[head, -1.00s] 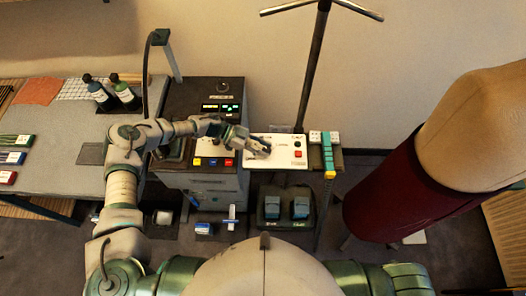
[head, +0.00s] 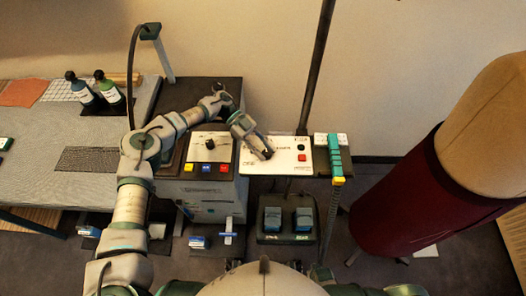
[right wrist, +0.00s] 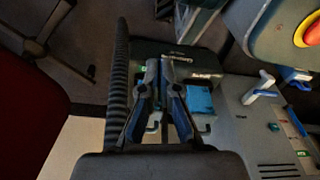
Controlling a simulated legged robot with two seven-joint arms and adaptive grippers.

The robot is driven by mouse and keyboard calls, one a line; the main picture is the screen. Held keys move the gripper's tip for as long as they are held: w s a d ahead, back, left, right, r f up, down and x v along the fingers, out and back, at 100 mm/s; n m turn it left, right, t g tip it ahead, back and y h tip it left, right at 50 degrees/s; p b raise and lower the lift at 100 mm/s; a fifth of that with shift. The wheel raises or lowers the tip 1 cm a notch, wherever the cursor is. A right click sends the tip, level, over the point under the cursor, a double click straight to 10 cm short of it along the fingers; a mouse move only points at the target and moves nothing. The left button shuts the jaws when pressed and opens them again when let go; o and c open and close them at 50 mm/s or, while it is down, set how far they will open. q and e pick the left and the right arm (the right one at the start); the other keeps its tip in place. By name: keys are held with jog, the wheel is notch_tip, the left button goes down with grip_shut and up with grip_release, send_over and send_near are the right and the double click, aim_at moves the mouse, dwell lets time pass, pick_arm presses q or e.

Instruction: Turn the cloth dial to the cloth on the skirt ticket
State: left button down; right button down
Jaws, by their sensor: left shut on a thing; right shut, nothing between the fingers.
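A white panel (head: 291,166) with a red button and a black knob stands mid-view in the head view. My left gripper (head: 267,153) reaches down onto its left part. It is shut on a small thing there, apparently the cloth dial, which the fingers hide. Another dark dial (head: 210,144) sits uncovered on the neighbouring control box, above yellow, blue and red buttons. My right gripper (right wrist: 158,68) is shut and empty in the right wrist view. I cannot make out a skirt ticket or read the small print.
A teal strip block (head: 334,160) stands right of the panel. Two blue pedals (head: 287,219) lie below on the floor. A maroon-skirted dress form (head: 415,195) fills the right side. Bottles (head: 108,88) stand on the grey table (head: 65,125) at left.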

pick_arm(q)
jog(key=shift+d+r+m+y+b, duration=0.1)
jog(key=shift+m+y+b, duration=0.2)
jog(key=shift+b, duration=0.25)
pick_arm(e)
jog(key=shift+w+a+r, duration=0.1)
jog(key=shift+w+r, duration=0.5)
jog(key=shift+r, duration=0.2)
jog(key=shift+w+a+r, duration=0.1)
jog(key=shift+w+r, duration=0.5)
jog(key=shift+r, duration=0.15)
pick_arm(q)
jog(key=c, duration=0.8)
grip_release()
jog(key=shift+d, duration=0.1)
pick_arm(e)
jog(key=shift+d, duration=0.1)
pick_arm(q)
jog(key=v, duration=0.6)
jog(key=shift+w, duration=0.4)
jog(key=shift+w+a+r, duration=0.1)
jog(key=shift+w+a, duration=0.2)
jog(key=shift+a, duration=0.1)
pick_arm(e)
jog(key=shift+w, duration=0.1)
